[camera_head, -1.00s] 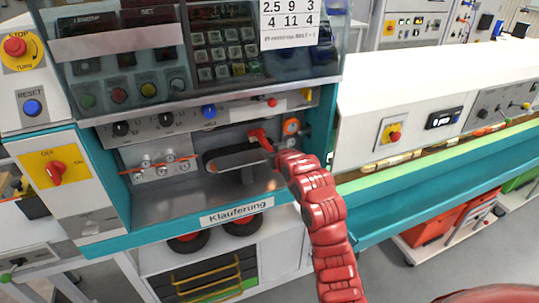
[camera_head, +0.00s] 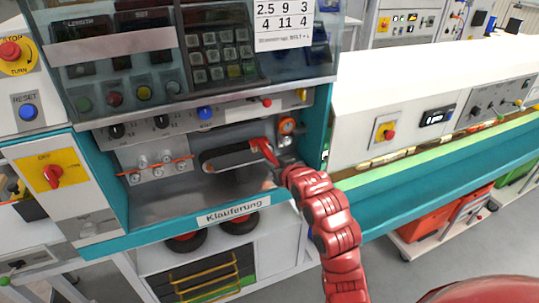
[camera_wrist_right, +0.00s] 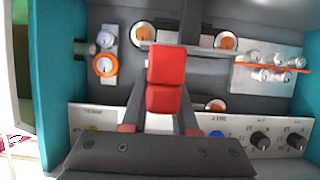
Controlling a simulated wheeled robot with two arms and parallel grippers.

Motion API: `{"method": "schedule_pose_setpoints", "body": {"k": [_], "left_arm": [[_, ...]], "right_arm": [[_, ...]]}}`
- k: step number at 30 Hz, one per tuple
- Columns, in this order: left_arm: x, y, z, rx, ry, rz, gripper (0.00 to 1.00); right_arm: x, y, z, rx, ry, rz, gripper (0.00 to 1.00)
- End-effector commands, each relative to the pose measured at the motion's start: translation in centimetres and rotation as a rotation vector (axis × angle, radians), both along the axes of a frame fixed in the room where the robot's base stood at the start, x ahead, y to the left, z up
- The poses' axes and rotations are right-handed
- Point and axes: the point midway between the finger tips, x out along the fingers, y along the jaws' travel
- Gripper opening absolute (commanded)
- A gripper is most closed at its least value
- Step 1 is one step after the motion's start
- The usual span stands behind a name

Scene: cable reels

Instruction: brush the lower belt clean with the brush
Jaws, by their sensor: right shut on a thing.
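My right gripper (camera_head: 276,160) reaches from the right into the open bay of the cable machine. It is shut on a red piece, seemingly the handle of the brush (camera_head: 262,147). In the right wrist view the red brush part (camera_wrist_right: 166,80) sits between the gripper's dark fingers (camera_wrist_right: 162,118). The bristles are not clearly visible. A dark, rounded, long belt (camera_head: 228,158), seemingly the lower belt, lies level in the bay with its right end by the brush. I cannot tell whether they touch. My left gripper is not in view.
An orange-ringed dial (camera_head: 287,125) is close above my right gripper. Knobs and a metal fitting (camera_head: 157,165) crowd the bay's back wall. The metal bay floor (camera_head: 180,200) has free room. A teal-edged bench (camera_head: 450,180) runs off to the right.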

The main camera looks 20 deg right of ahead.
Motion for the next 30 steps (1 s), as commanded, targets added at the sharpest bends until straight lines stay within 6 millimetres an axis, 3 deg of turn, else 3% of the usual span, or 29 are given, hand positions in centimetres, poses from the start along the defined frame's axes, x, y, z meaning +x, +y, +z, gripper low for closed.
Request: {"method": "schedule_pose_setpoints", "body": {"k": [14,30], "left_arm": [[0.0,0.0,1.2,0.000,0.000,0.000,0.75],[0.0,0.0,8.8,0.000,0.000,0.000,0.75]], "right_arm": [[-6.4,-0.3,0.1,0.002,0.000,-0.003,0.00],[-10.5,-0.5,0.4,0.001,0.009,-0.003,0.00]]}}
